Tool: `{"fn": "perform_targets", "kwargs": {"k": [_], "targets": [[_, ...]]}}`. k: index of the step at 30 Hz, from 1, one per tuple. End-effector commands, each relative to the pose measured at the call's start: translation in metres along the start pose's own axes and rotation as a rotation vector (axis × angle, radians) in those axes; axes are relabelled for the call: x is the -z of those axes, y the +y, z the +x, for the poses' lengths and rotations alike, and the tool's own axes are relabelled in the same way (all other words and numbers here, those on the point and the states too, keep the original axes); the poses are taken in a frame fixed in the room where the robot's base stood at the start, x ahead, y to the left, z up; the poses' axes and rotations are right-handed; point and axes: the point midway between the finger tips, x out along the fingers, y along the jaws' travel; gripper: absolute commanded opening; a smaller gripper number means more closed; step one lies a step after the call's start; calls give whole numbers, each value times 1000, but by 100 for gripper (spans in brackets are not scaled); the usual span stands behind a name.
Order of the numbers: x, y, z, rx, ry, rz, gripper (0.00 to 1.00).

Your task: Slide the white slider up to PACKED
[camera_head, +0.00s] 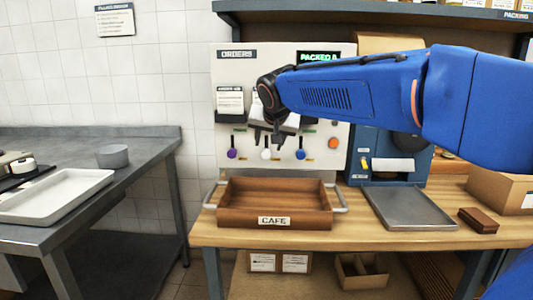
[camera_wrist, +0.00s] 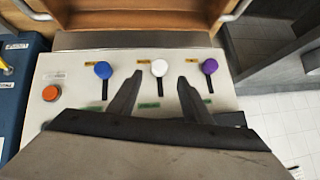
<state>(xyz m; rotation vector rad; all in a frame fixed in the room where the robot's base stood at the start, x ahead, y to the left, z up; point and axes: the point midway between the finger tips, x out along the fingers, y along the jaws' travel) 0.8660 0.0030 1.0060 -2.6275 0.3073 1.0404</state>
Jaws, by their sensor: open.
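The white slider (camera_head: 266,154) is a round white knob at the bottom of its dark slot on the pale upright panel (camera_head: 343,135). It stands between the purple slider (camera_head: 232,153) and the blue slider (camera_head: 300,154), both also low. My gripper (camera_head: 266,139) is open in front of the panel, its fingers pointing down just above the white knob. In the wrist view the white slider (camera_wrist: 159,68) lies between the lines of my two fingers (camera_wrist: 160,77), slightly beyond their tips. Contact cannot be told. My wrist covers part of the panel, and the small labels are unreadable.
A wooden CAFE crate (camera_head: 232,214) stands below the panel on the bench. An orange button (camera_head: 333,144) is on the panel's right. A blue machine (camera_head: 402,178) and grey tray (camera_head: 412,208) are farther right. A green display (camera_head: 318,57) reads PACKED and an unclear digit.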

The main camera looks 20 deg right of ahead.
Motion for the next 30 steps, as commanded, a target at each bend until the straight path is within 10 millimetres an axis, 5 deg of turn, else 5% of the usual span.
{"fn": "perform_targets", "kwargs": {"k": [12,27,30], "targets": [[0,0,65,-1,0,0,45],[0,0,79,0,0,0,45],[0,0,79,0,0,0,21]]}}
